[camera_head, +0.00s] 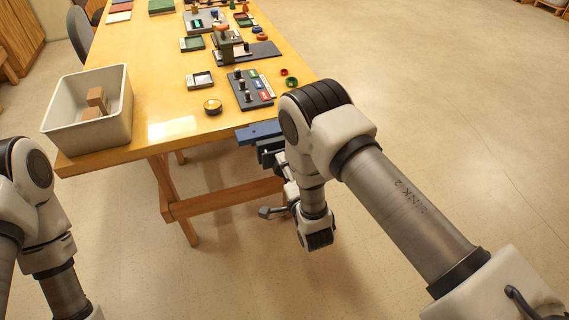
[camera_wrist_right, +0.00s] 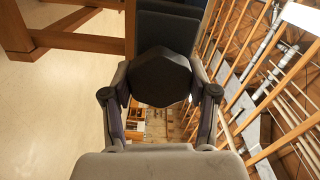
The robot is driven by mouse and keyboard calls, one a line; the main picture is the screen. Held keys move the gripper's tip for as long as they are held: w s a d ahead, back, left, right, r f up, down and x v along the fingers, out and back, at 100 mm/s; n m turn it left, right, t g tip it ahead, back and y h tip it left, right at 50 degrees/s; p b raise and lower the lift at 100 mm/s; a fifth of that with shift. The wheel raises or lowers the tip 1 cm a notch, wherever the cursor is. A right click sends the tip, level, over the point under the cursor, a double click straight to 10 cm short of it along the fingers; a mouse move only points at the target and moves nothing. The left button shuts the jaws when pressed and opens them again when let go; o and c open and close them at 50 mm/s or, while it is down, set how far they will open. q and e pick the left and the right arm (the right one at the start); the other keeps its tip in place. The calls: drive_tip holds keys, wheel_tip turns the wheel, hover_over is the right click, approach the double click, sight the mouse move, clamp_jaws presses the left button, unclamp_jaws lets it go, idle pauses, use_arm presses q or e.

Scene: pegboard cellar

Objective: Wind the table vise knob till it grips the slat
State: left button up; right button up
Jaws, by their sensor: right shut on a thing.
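The table vise (camera_head: 258,133) sits at the table's near right edge, with a blue part on top and darker parts below. My right arm hides much of it in the head view. In the right wrist view, the dark, angular vise knob (camera_wrist_right: 160,75) lies in front of a blue-grey vise body (camera_wrist_right: 167,30). My right gripper (camera_wrist_right: 160,88) is shut on the knob, one finger on each side. In the head view only a small part of this gripper (camera_head: 285,180) shows below the vise. I cannot make out the slat. My left arm shows at lower left, its gripper out of view.
The wooden table (camera_head: 150,100) carries a pale bin (camera_head: 87,138) with brown blocks at its left corner. A dark board with pegs (camera_head: 243,92) and a round yellow-topped item (camera_head: 212,106) stand near the vise. Open floor (camera_head: 470,110) lies to the right.

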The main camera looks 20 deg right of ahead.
drive_tip(key=m+p, duration=0.2)
drive_tip(key=m, duration=0.3)
drive_tip(key=shift+r+m+p, duration=0.15)
drive_tip(key=shift+m+p, duration=0.15)
drive_tip(key=shift+m, duration=0.1)
drive_tip(key=m+p, duration=0.2)
drive_tip(key=m, duration=0.2)
drive_tip(key=shift+m, duration=0.3)
drive_tip(key=shift+f, duration=0.2)
drive_tip(key=o, duration=1.2)
drive_tip(key=shift+c, duration=0.2)
drive_tip(key=s, duration=0.7)
drive_tip(key=shift+s+d, duration=0.2)
drive_tip(key=shift+s, duration=0.05)
drive_tip(key=shift+r, duration=0.1)
